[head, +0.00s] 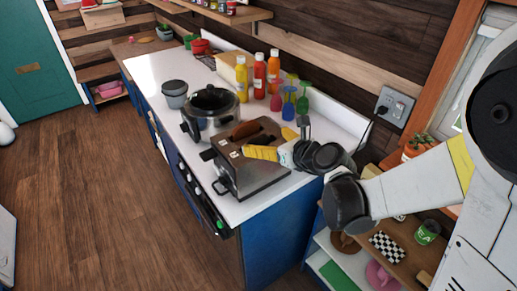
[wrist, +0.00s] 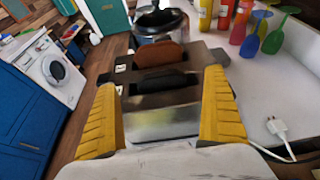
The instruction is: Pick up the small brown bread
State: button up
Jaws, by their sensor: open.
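A small brown bread slice (head: 244,129) stands upright in the far slot of a metal toaster (head: 243,177) on the white counter. In the wrist view the bread (wrist: 161,54) shows its rounded top above the toaster (wrist: 160,123); its lower part is hidden in the slot. The near slot looks dark, and I cannot tell whether it holds a darker slice. My gripper (head: 276,143) is over the right side of the toaster. In the wrist view its yellow fingers (wrist: 161,84) are spread wide with nothing held between them, and the bread lies beyond them.
A pot (head: 210,112) stands close behind the toaster, with a grey canister (head: 175,93) beyond it. A plug and cord (wrist: 277,130) lie right of the gripper. The counter's left edge is near the toaster.

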aim_at(260, 139)
jog(key=b+x, duration=0.1)
jog(key=x, duration=0.4)
jog(key=shift+f, duration=0.2)
jog(key=shift+s, duration=0.15)
jog(key=shift+c, duration=1.3)
jog(key=c, duration=0.8)
notch_tip(260, 139, up, 10)
jog(key=p, duration=0.3)
jog(key=shift+r, duration=0.1)
